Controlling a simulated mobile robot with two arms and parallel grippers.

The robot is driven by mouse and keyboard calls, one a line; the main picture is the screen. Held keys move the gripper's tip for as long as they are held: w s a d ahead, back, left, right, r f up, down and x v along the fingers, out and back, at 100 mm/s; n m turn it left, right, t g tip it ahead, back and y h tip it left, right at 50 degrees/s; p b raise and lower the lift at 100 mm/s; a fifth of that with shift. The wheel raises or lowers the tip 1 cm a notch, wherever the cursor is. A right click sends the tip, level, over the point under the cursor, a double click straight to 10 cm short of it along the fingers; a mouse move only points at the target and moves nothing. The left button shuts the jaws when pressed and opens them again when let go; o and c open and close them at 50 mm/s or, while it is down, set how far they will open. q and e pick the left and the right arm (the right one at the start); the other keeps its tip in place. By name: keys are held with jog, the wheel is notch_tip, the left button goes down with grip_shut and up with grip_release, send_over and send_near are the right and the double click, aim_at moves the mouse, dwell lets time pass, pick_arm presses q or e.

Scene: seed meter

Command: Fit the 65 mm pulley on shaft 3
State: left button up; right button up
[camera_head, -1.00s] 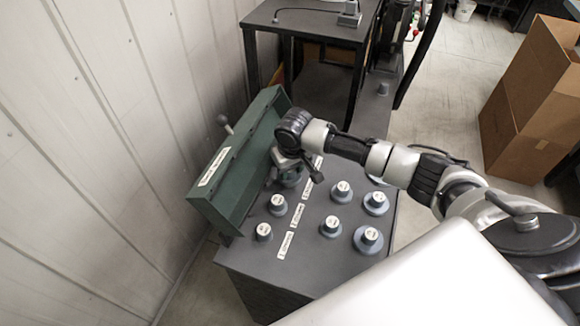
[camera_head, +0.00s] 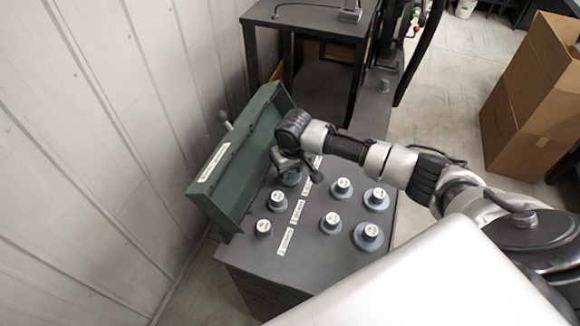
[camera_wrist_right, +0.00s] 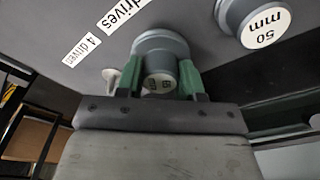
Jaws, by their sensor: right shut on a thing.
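My right gripper (camera_wrist_right: 162,80) has green fingers, one on each side of a blue-grey stepped pulley (camera_wrist_right: 157,50). It is shut on this pulley's narrow hub. The hub's round label (camera_wrist_right: 159,83) is in shade and hard to read, so I cannot confirm it is the 65 mm one. In the head view the right gripper (camera_head: 288,167) is low at the far end of the bench top, and the held pulley (camera_head: 291,179) shows partly beneath it. I cannot tell whether it touches the surface. The shafts are not clearly visible. My left gripper is out of view.
A 50 mm pulley (camera_wrist_right: 258,18) is near the held one. Several other labelled pulleys, such as one at the front (camera_head: 368,237), stand on the dark bench (camera_head: 310,268). White label strips (camera_head: 297,213) run between them. A green housing (camera_head: 235,160) borders the left side.

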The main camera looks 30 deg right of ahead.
jog(key=shift+f, duration=0.3)
jog(key=o, duration=1)
jog(key=shift+o, duration=0.2)
jog(key=r, duration=0.3)
jog(key=s+r, duration=0.1)
jog(key=r, duration=0.3)
jog(key=r+b, duration=0.1)
jog(key=r, duration=0.2)
jog(key=shift+s+r, duration=0.15)
jog(key=shift+r, duration=0.2)
